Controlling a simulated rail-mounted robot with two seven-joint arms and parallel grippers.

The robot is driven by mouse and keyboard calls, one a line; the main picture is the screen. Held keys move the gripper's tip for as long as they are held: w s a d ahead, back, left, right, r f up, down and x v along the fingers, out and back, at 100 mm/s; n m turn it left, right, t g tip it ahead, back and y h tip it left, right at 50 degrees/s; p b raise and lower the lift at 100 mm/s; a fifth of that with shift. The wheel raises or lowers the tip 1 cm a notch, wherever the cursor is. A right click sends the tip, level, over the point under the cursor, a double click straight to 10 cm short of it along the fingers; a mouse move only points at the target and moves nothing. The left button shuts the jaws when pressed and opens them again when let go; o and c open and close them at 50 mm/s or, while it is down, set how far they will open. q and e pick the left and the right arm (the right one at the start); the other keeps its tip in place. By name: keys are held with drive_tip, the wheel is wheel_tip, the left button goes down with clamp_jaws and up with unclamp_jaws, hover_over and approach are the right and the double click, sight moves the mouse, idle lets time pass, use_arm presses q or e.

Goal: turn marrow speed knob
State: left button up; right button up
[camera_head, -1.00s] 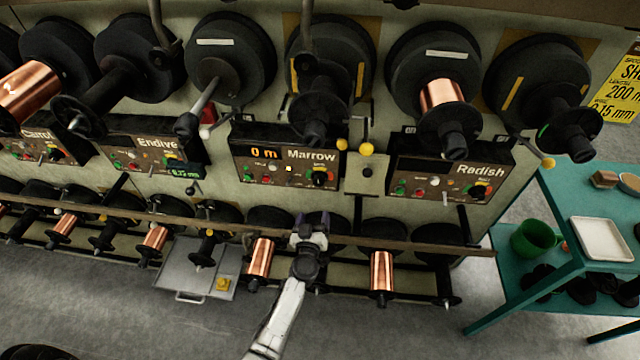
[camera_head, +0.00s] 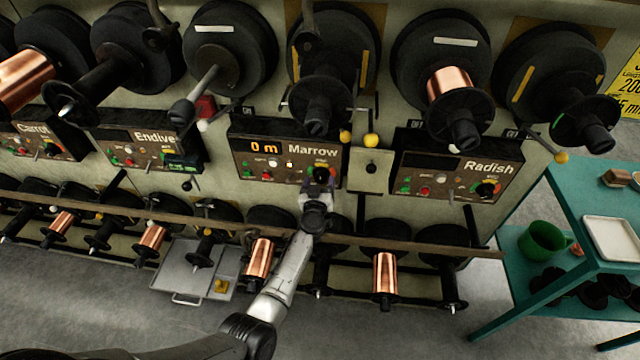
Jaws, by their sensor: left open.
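The Marrow panel (camera_head: 276,150) is a dark brown box at the centre with an orange "0 m" display. Its speed knob (camera_head: 321,174) is a black dial with a coloured scale, at the panel's lower right. My left gripper (camera_head: 317,184) is open and just below the knob, close to the panel's bottom edge. Its tip overlaps the knob's lower part in the picture. I cannot tell whether it touches. My right gripper does not show.
The Endive panel (camera_head: 120,140) is to the left and the Radish panel (camera_head: 450,178) to the right. A wooden rail (camera_head: 400,246) runs below the panels above several spools. A grey box with yellow balls (camera_head: 370,168) sits right of Marrow. A teal table (camera_head: 575,200) stands at the right.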

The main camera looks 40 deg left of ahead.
use_arm(q)
drive_tip(key=shift+w+a, duration=0.35)
drive_tip(key=shift+w, duration=0.25)
drive_tip(key=shift+c, duration=0.3)
drive_tip(key=c, duration=0.9)
drive_tip(key=shift+o, duration=0.2)
drive_tip(key=shift+n, duration=0.3)
